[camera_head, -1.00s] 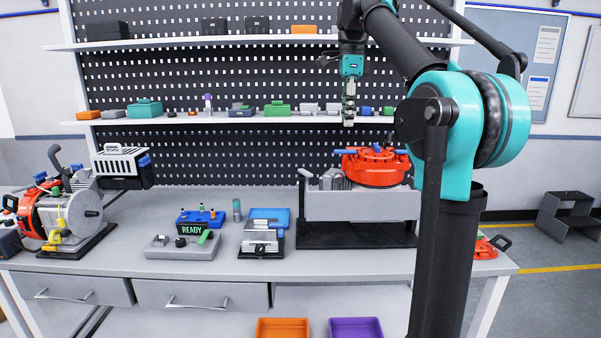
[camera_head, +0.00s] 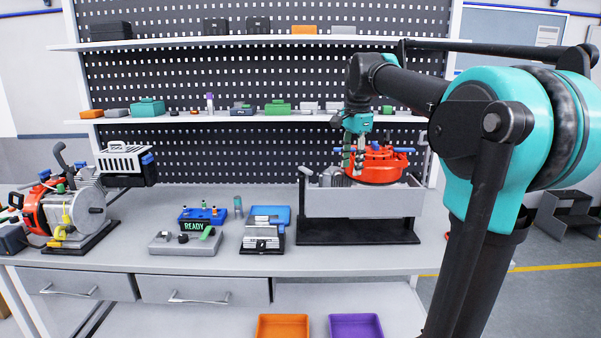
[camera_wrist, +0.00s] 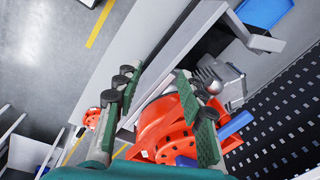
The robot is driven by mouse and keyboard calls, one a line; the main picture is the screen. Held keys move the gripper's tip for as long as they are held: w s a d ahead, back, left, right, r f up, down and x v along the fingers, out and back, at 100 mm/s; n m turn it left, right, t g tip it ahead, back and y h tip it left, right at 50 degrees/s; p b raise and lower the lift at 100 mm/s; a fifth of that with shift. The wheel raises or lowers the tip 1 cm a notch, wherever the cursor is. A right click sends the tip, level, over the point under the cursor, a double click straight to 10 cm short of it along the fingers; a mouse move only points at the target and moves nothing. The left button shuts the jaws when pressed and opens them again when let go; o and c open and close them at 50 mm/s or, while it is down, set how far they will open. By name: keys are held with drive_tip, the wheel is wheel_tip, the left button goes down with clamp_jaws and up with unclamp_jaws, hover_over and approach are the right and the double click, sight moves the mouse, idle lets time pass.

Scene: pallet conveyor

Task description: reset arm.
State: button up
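My gripper (camera_head: 353,167) hangs from my teal and black arm, pointing down, in front of or just over the left part of the red pump housing (camera_head: 385,166). Whether it touches the housing cannot be told. In the wrist view my gripper (camera_wrist: 160,88) has its two green-padded fingers spread apart with nothing held between them. The red housing (camera_wrist: 160,130) lies beyond the fingers there, partly hidden by them.
The housing sits on a grey stand (camera_head: 350,205) with a black base on the bench. A READY fixture (camera_head: 195,227), a blue-and-grey fixture (camera_head: 262,238) and a pump (camera_head: 65,212) stand left. Orange (camera_head: 283,328) and purple bins (camera_head: 356,328) are below. Shelves (camera_head: 230,119) run behind.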

drive_tip(key=s+d+f+n+t, duration=0.1)
drive_tip(key=s+f+n, duration=0.3)
drive_tip(key=s+f, duration=0.4)
drive_tip(key=s+d+f+n+t, duration=0.1)
drive_tip(key=s+f+n, duration=0.3)
drive_tip(key=f, duration=1.1)
drive_tip(key=s+d+f+n, duration=0.2)
drive_tip(key=s+f+n, duration=0.2)
drive_tip(key=s+f, duration=0.7)
drive_tip(key=shift+s+d+f+n+t, duration=0.15)
drive_tip(key=shift+s+f+n+t, duration=0.2)
drive_tip(key=shift+f, duration=0.2)
